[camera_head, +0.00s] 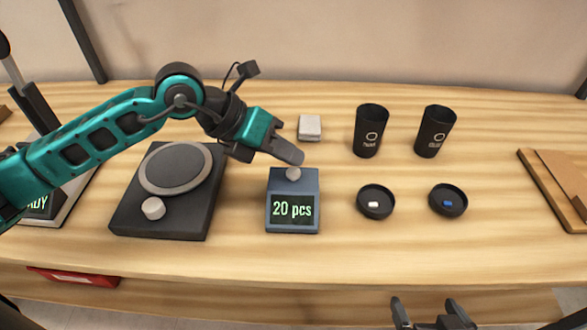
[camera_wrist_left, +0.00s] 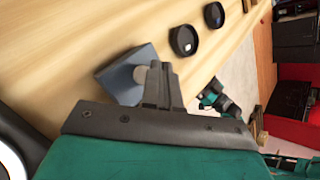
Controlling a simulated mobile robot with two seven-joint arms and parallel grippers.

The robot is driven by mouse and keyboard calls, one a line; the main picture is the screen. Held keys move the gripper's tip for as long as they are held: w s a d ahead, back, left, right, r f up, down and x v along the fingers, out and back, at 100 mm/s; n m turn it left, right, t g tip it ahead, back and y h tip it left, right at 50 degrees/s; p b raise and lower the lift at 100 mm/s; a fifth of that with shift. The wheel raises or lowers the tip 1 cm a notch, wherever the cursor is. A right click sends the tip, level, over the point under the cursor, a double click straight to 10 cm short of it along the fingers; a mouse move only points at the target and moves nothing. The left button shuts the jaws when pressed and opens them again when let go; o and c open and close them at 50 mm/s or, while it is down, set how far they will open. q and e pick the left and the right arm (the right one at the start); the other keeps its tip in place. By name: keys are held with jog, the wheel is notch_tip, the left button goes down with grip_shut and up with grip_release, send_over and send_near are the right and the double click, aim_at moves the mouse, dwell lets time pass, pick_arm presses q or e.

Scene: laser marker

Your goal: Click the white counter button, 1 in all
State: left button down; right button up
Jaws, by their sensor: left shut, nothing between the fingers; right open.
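The counter is a blue-grey box (camera_head: 308,185) with a dark display reading "20 pcs". Its white button (camera_head: 293,174) sits on top toward the back. My left gripper (camera_head: 298,157) is shut and empty, with its fingertips just above and behind the button in the head view. Whether they touch it cannot be told. In the left wrist view, the closed fingers (camera_wrist_left: 158,75) overlap the counter box (camera_wrist_left: 120,78), and the button (camera_wrist_left: 141,75) shows partly behind them. My right gripper (camera_head: 433,318) is open and empty at the bottom edge, in front of the table.
A black turntable-like device (camera_head: 130,215) with a white knob stands left of the counter. Two black cups (camera_head: 370,138) (camera_head: 435,138) and two dark dishes (camera_head: 376,213) (camera_head: 448,212) stand right. A pale block (camera_head: 309,128) lies behind. Bare wood lies before the counter.

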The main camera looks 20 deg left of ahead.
pick_arm(q)
jog(key=shift+f, duration=0.1)
jog(key=shift+f+b, duration=0.3)
jog(key=shift+b, duration=0.1)
jog(key=shift+f, duration=0.1)
jog(key=shift+f+b, duration=0.35)
jog(key=shift+f, duration=0.05)
dwell(0.4)
dwell(0.4)
jog(key=shift+r+p, duration=0.65)
jog(key=shift+r, duration=0.25)
